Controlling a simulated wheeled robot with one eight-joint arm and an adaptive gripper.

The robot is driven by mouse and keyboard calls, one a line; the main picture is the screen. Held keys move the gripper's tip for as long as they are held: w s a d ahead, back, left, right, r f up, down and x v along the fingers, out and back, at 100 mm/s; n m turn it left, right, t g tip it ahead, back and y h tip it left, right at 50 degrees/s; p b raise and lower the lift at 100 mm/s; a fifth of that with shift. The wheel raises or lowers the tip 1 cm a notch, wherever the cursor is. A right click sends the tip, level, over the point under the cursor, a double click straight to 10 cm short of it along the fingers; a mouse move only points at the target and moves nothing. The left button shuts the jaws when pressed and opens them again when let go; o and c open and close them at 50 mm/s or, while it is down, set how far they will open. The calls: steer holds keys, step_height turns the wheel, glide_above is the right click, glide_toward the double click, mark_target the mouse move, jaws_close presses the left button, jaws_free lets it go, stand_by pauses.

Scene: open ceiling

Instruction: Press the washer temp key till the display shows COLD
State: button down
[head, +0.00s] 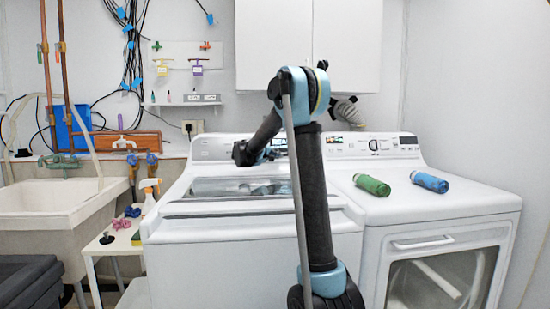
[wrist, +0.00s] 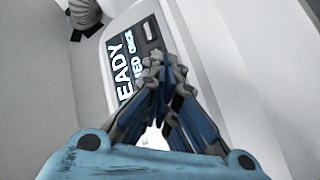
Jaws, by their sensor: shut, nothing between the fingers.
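The white washer (head: 255,245) stands left of centre in the head view, with its control panel (head: 215,147) along the back. In the wrist view, my gripper (wrist: 152,60) is shut and empty, its fingertips at the edge of a dark display (wrist: 118,75). The display's white letters run sideways and read "EADY", the rest cut off, with smaller words beside them. I cannot read COLD there. The temp key cannot be made out; the fingers may hide it. I cannot tell whether the fingertips touch the panel. In the head view my arm hides much of the panel's right part.
A white dryer (head: 440,215) stands to the right, with a green bottle (head: 372,185) and a blue bottle (head: 430,182) lying on top. A ribbed duct (head: 346,110) shows behind it. White cabinets (head: 275,45) hang above. A sink (head: 60,200) is at the left.

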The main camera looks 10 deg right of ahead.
steer(key=shift+s+r, duration=0.3)
steer(key=shift+s, duration=0.5)
steer(key=shift+s+r, duration=0.25)
steer(key=shift+s, duration=0.5)
steer(key=shift+s+r, duration=0.3)
steer(key=shift+s, duration=0.5)
